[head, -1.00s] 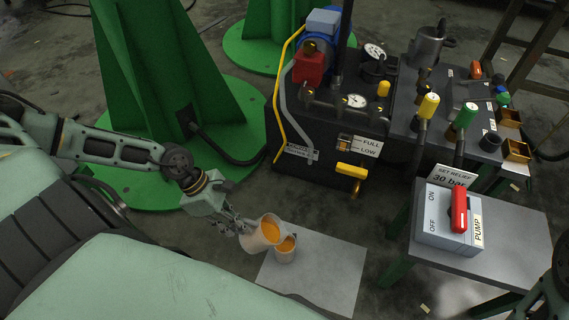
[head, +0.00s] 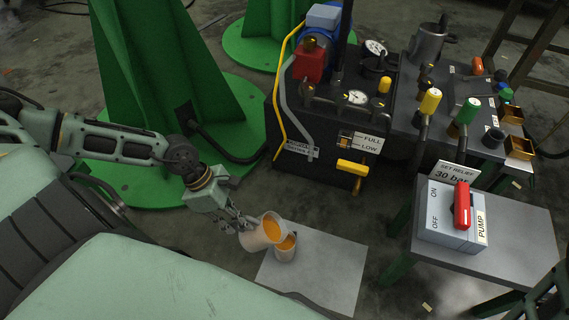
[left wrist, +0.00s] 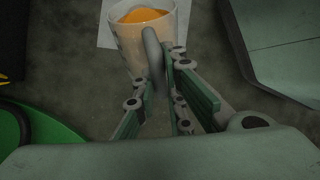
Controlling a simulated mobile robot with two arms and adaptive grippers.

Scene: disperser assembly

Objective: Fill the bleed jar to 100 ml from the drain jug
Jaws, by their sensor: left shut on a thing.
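The drain jug (head: 258,236) is a pale cup with orange liquid, tilted to the right over the bleed jar. My left gripper (head: 243,221) is shut on the jug's handle; in the left wrist view the jug (left wrist: 135,38) shows at the top with its handle between the fingers (left wrist: 160,75). The bleed jar (head: 286,252) is smaller and stands upright on a grey plate (head: 325,272), with orange liquid inside. The jug's rim is close against or over the jar's near-left side. The jar's level against any mark is too small to read. My right gripper is not in view.
The black hydraulic unit (head: 300,178) with gauges and valves stands behind. A pump switch box (head: 450,222) with a red lever stands on a grey table at the right. Green column bases (head: 150,180) are behind my left arm. The plate's right part is bare.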

